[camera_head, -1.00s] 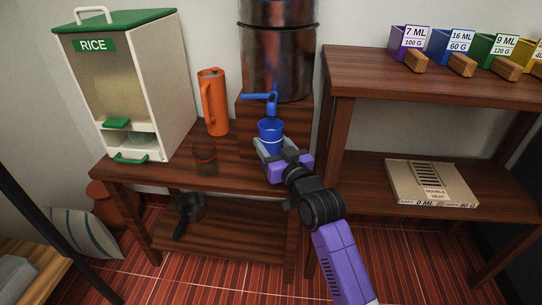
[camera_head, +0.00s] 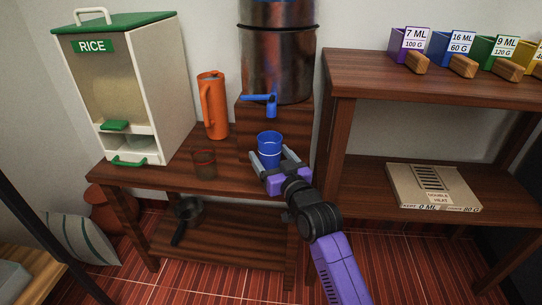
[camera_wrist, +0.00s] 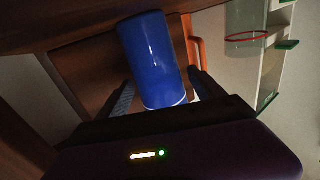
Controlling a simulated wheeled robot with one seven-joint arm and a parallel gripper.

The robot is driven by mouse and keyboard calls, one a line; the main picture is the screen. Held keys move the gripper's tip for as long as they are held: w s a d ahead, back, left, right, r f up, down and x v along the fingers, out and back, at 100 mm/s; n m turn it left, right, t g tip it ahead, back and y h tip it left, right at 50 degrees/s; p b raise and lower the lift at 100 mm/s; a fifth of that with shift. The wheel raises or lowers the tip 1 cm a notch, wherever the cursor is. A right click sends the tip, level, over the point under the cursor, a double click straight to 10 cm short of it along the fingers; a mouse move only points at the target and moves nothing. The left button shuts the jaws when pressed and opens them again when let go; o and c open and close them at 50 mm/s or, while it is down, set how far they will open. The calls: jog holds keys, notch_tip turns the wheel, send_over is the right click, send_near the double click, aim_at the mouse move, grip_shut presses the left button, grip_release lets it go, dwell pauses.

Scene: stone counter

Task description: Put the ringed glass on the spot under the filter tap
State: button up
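The ringed glass (camera_head: 204,164), clear with a red ring, stands upright on the wooden table, left of my gripper; it also shows at the upper right of the wrist view (camera_wrist: 246,38). The blue filter tap (camera_head: 271,104) sticks out low on the metal filter. A blue cup (camera_head: 270,148) stands lower in the picture than the tap, in front of the wooden block. My gripper (camera_head: 274,161) is open, with one finger on each side of this cup. In the wrist view the cup (camera_wrist: 153,60) shows between the spread fingers, with narrow gaps.
An orange jug (camera_head: 213,105) stands behind the glass, and a rice dispenser (camera_head: 130,90) at the left. The wooden block (camera_head: 250,125) carries the metal filter (camera_head: 278,60). A shelf (camera_head: 340,75) with coloured boxes rises close on the right.

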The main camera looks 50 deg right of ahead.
jog(key=shift+r, duration=0.1)
jog(key=shift+s, duration=0.15)
jog(key=s+a+f+n+y+p, duration=0.1)
jog(key=s+a+f+y, duration=0.15)
jog(key=s+a, duration=0.75)
jog(key=s+a+f+n+y+p, duration=0.15)
jog(key=s+a+f, duration=0.4)
jog(key=s, duration=0.85)
jog(key=s+a+r+n+g+y, duration=0.1)
jog(key=s+a, duration=0.3)
jog(key=s, duration=0.4)
jog(key=s+a+r+n+y, duration=0.1)
jog(key=s+a+r, duration=0.1)
jog(key=s+a, duration=0.3)
jog(key=s, duration=0.2)
jog(key=shift+s+a+r+g+y, duration=0.2)
jog(key=shift+s+a+g+y, duration=0.05)
jog(key=shift+s+g+y, duration=0.15)
jog(key=shift+r+n, duration=0.15)
jog(key=shift+n, duration=0.1)
notch_tip(320, 180, up, 24)
jog(key=p, duration=2.4)
jog(key=shift+f, duration=0.25)
